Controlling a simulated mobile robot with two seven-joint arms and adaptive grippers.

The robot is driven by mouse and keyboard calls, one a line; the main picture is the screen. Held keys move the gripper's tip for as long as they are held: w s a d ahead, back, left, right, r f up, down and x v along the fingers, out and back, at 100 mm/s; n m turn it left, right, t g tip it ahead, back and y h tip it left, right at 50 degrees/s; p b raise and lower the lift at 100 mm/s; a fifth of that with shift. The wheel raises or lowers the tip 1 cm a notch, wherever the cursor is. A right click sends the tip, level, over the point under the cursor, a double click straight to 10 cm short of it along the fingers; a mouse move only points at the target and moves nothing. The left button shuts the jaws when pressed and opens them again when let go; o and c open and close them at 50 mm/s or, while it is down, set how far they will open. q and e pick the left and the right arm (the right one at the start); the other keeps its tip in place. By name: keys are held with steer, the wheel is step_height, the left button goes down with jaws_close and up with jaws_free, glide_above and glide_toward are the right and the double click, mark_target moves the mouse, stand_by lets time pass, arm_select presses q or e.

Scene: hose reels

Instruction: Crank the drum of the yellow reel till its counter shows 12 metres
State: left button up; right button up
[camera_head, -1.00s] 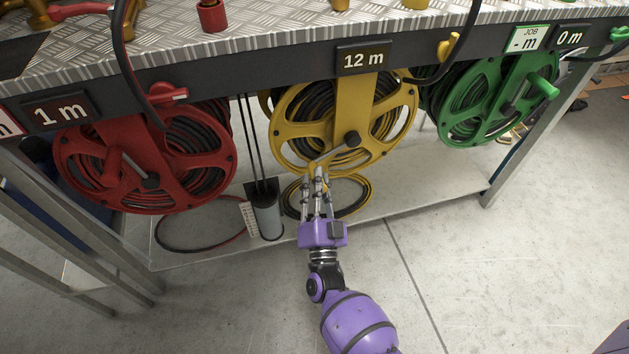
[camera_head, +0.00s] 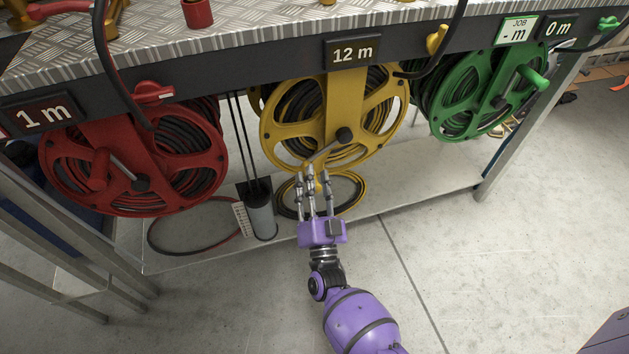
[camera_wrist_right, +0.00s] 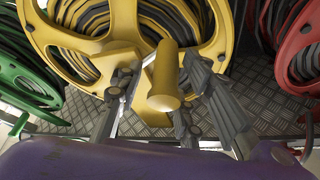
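The yellow reel (camera_head: 281,144) hangs under the bench; it also shows in the right wrist view (camera_wrist_right: 215,40). Its counter (camera_head: 352,51) reads 12 m. Its crank arm (camera_head: 325,151) points down and left from the hub, with the yellow crank handle (camera_wrist_right: 165,80) at its end. My right gripper (camera_head: 312,174) is at the handle from the front. In the right wrist view its fingers (camera_wrist_right: 165,108) stand apart on both sides of the handle, with gaps, so it is open around it. My left gripper is not in view.
A red reel (camera_head: 70,178) with a 1 m counter (camera_head: 41,116) hangs at left, a green reel (camera_head: 447,115) with a 0 m counter (camera_head: 560,28) at right. The job plate (camera_head: 516,31) reads "- m". A grey canister (camera_head: 261,219) stands on the lower shelf. The floor in front is clear.

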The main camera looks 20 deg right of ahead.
steer(key=shift+a+f, duration=0.1)
steer(key=shift+a, duration=0.05)
steer(key=d+v, duration=0.1)
steer(key=v, duration=0.6)
steer(key=shift+s+a, duration=0.2)
steer(key=shift+a, duration=0.25)
